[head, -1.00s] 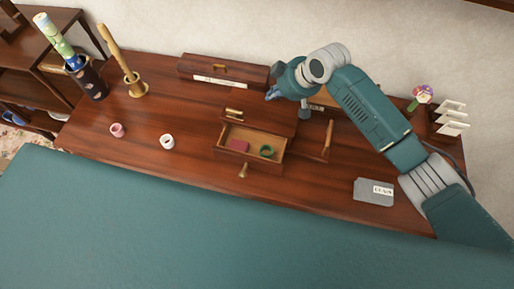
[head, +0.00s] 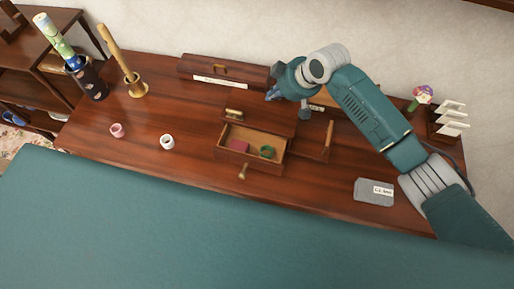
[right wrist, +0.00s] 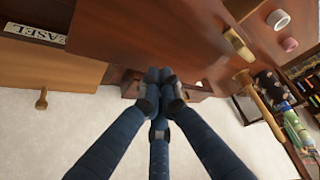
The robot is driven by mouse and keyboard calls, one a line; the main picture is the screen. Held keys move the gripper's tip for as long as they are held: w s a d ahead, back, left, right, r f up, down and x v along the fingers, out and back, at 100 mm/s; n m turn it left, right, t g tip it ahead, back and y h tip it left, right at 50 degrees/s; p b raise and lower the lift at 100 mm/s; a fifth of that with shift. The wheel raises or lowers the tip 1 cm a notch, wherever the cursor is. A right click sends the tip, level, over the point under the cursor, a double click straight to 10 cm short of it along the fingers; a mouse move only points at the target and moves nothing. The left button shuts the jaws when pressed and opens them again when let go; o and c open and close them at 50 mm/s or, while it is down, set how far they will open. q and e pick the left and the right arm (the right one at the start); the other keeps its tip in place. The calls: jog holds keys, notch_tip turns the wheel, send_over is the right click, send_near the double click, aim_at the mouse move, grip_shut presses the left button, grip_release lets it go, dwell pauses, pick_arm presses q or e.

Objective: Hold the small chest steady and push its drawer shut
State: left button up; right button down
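The small chest (head: 268,120) is dark wood and stands on the desk, with a brass handle (head: 234,112) on top. Its drawer (head: 282,162) sticks out at the front left with a brass knob (head: 242,172). A red block (head: 239,146) and a green ring (head: 266,152) lie inside. My right gripper (head: 271,96) is at the chest's back edge, above or behind it; contact cannot be told. In the right wrist view its fingertips (right wrist: 160,76) are together with nothing visible between them. My left gripper is out of view.
A long dark box (head: 195,71) lies behind, by the wall. A grey card (head: 367,193) lies right. The desk left of the chest is mostly clear.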

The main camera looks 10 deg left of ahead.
jog(key=shift+f+b, duration=0.5)
jog(key=shift+f, duration=0.55)
